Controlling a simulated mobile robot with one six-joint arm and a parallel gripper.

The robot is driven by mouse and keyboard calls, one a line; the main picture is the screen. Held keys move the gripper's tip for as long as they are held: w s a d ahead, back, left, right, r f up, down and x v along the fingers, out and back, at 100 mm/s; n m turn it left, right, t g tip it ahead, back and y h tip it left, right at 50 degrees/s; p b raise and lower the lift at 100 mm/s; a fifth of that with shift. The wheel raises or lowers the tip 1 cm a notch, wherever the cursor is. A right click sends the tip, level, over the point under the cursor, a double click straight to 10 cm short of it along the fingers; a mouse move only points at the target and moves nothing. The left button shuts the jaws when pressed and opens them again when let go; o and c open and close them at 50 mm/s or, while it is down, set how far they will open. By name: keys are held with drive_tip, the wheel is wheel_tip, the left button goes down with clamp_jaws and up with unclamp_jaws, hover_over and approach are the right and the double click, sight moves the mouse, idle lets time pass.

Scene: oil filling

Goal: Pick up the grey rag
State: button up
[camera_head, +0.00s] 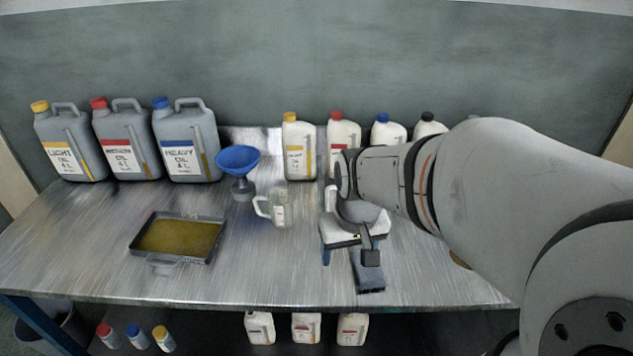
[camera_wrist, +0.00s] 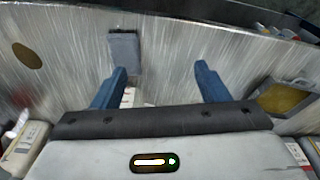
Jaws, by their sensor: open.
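The grey rag (camera_head: 369,284) lies folded flat near the front edge of the metal table. In the head view its upper part is hidden by my wrist. In the wrist view the rag (camera_wrist: 125,52) is a grey-blue rectangle beyond my fingertips, closer to the left finger than the right. My gripper (camera_head: 350,250) is above the table, just behind the rag. In the wrist view its two blue fingers are wide apart, and the gripper (camera_wrist: 154,72) has nothing between them that it holds.
A tray of oil (camera_head: 180,238) is at left on the table (camera_head: 100,230). A clear jug (camera_head: 276,208) and blue funnel (camera_head: 238,160) stand left of my gripper. Grey canisters (camera_head: 185,140) and white bottles (camera_head: 299,150) line the back. A brown disc (camera_wrist: 28,55) lies beside the rag.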

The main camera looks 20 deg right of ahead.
sight(369, 270)
drive_tip(key=shift+o, duration=1.4)
drive_tip(key=w+d+f+p, duration=0.1)
drive_tip(key=w+d+f, duration=0.2)
drive_tip(key=w, duration=0.1)
drive_tip(key=shift+w+d+m+g, duration=0.15)
drive_tip(key=shift+d+m+g, duration=0.15)
drive_tip(key=shift+d+g, duration=0.1)
drive_tip(key=shift+o, duration=0.5)
drive_tip(key=w+d+f+g+p, duration=0.1)
drive_tip(key=w+d+f, duration=0.2)
drive_tip(key=d+f, duration=0.2)
drive_tip(key=shift+f+m+p, duration=0.3)
drive_tip(key=shift+f+p, duration=0.05)
drive_tip(key=shift+w+d+f, duration=0.15)
drive_tip(key=shift+d+f, duration=0.15)
drive_tip(key=shift+f, duration=0.4)
drive_tip(key=shift+s+f+p, duration=0.15)
drive_tip(key=shift+f+p, duration=0.05)
drive_tip(key=shift+f, duration=1.6)
drive_tip(key=shift+s+f+p, duration=0.1)
drive_tip(key=shift+f+p, duration=0.05)
drive_tip(key=shift+f, duration=1.65)
